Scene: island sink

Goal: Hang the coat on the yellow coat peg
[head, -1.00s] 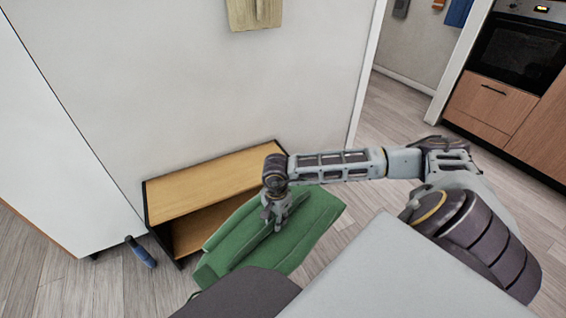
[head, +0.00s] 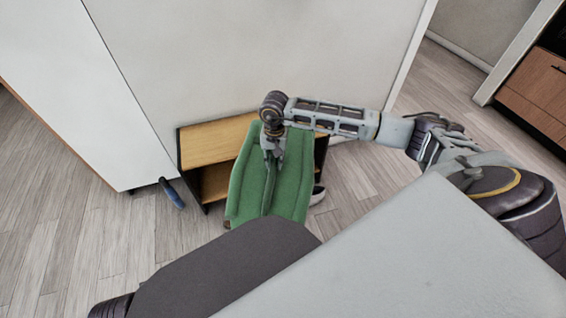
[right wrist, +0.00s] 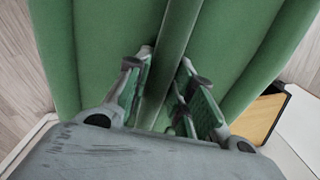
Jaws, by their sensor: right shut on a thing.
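The green coat (head: 293,182) hangs from my right gripper (head: 273,152) in front of the low bench. In the right wrist view the coat (right wrist: 105,45) fills most of the picture. There the two fingers of the right gripper (right wrist: 168,85) close on a raised fold of green cloth. The coat's lower end is partly hidden behind my own body in the head view. The yellow coat peg is not in view now. My left gripper is not in view.
A low wooden bench (head: 205,143) with an open shelf stands against the white wall (head: 270,50). A blue-handled object (head: 173,195) is on the floor left of it. A shoe (head: 317,195) shows partly at right.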

